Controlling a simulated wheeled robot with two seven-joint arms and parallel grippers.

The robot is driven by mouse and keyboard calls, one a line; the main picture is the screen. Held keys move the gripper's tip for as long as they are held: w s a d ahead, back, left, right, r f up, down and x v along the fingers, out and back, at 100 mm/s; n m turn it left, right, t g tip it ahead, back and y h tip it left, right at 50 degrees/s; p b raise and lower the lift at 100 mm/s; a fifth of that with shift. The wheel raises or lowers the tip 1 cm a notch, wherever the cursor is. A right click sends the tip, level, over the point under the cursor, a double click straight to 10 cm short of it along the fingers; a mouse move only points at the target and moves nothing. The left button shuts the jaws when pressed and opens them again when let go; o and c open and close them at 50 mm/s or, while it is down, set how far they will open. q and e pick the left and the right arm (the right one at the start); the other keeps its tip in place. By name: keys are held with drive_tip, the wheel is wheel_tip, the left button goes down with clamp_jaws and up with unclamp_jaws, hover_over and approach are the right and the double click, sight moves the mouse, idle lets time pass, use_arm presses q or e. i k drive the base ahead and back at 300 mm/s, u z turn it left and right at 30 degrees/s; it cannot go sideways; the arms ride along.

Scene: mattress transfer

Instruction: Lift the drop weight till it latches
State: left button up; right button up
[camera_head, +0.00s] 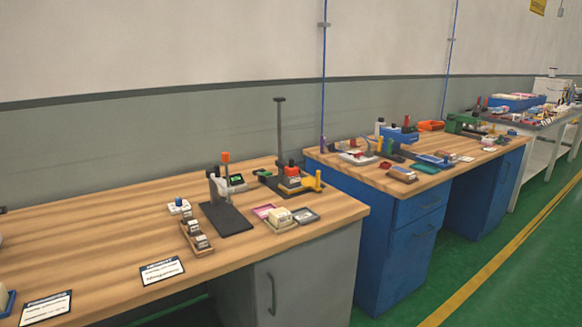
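A stand with a tall dark post (280,130) is at the back right of the near wooden bench. Low on it sits an orange-red block with a dark top (292,170), which looks like the drop weight, though it is too small to be certain. A yellow part (312,182) is beside it at the right. I cannot make out a latch. Neither of my grippers is in view.
Left of the stand, another black-based device (226,217) has an orange-topped post. A wooden tray (196,238), a dish (305,216) and labels (162,271) lie on the near bench. A blue-cabinet bench (395,250) stands to the right. Green floor lies in front.

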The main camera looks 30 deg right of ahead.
sight(290, 170)
drive_tip(key=k, duration=0.65)
drive_tip(key=z, duration=0.55)
drive_tip(key=i, duration=1.55)
drive_tip(key=z, duration=0.2)
